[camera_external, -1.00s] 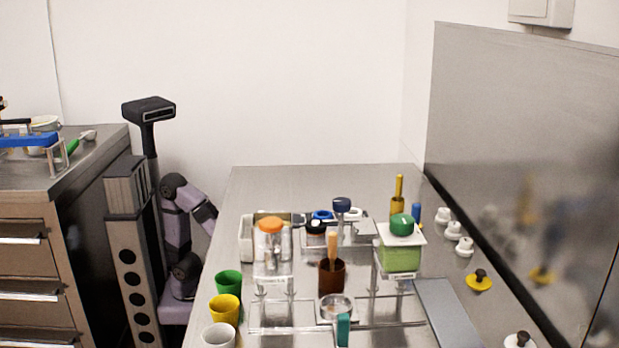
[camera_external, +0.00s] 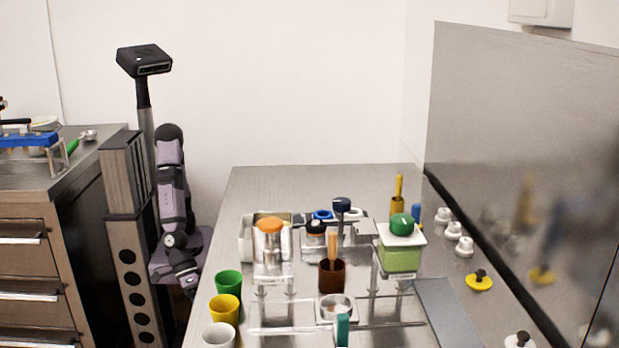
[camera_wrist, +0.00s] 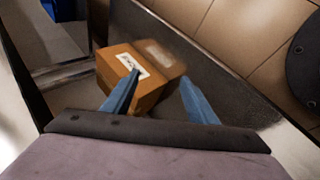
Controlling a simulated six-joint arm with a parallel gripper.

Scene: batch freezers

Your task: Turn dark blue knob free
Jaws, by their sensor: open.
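The dark blue knob (camera_external: 342,204) sits on top of an upright post at the back middle of the steel table in the external view. A lighter blue ring-like piece (camera_external: 322,214) is just to its left. My arm is left of the table, hanging down, well away from the knob. In the wrist view my gripper (camera_wrist: 158,97) shows two blue fingers spread apart with nothing held. The fingers point toward a brown box with a white label; whether they touch it cannot be told. The knob is not in the wrist view.
The brown box (camera_wrist: 145,75) lies on a dark grey surface beside floor tiles. On the table, an orange-lidded container (camera_external: 270,235), a green-knobbed container (camera_external: 400,250) and a brown cup with a wooden handle (camera_external: 331,277) stand around the knob. Coloured cups (camera_external: 224,309) line the left edge.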

